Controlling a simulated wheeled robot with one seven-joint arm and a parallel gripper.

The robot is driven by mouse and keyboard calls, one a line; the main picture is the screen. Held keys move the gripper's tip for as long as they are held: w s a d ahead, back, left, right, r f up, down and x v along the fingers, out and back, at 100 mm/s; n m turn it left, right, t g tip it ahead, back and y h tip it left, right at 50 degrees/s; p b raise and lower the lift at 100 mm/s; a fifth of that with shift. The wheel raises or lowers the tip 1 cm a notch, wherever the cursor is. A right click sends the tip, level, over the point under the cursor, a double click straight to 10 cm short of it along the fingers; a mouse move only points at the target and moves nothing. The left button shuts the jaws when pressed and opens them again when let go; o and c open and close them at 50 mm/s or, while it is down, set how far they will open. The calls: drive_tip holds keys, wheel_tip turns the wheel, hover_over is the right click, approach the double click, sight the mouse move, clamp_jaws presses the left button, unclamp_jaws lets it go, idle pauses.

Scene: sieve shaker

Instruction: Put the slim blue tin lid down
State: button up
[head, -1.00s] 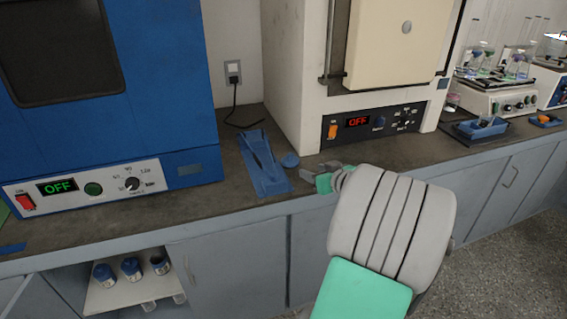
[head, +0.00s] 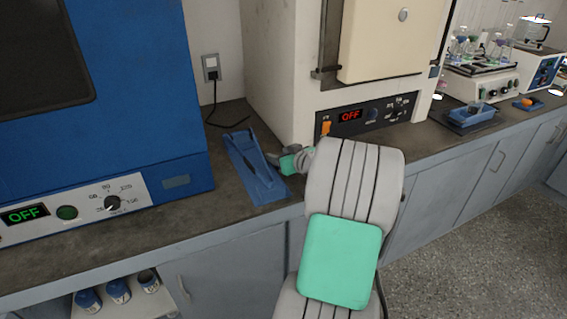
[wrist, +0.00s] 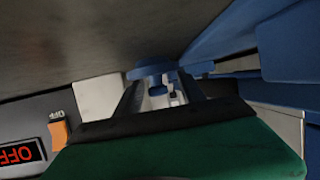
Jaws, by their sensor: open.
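I cannot tell whether a finger touches the lid. In the head view my gripper (head: 276,157) is low over the counter, beside the blue tray-like holder (head: 257,182). The lid is hidden there behind the gripper.
A white furnace (head: 282,75) stands close behind my gripper, and a blue oven (head: 135,90) stands to the left. The counter's front edge is near. Below, an open shelf (head: 125,305) holds several blue tins. Bare counter (head: 225,200) lies left of the holder.

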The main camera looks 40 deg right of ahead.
drive_tip(key=shift+w+d+f, duration=0.1)
drive_tip(key=shift+w+f, duration=0.1)
drive_tip(key=shift+w, duration=0.4)
drive_tip(key=shift+c, duration=0.5)
drive_tip(key=shift+s, duration=0.1)
clamp_jaws()
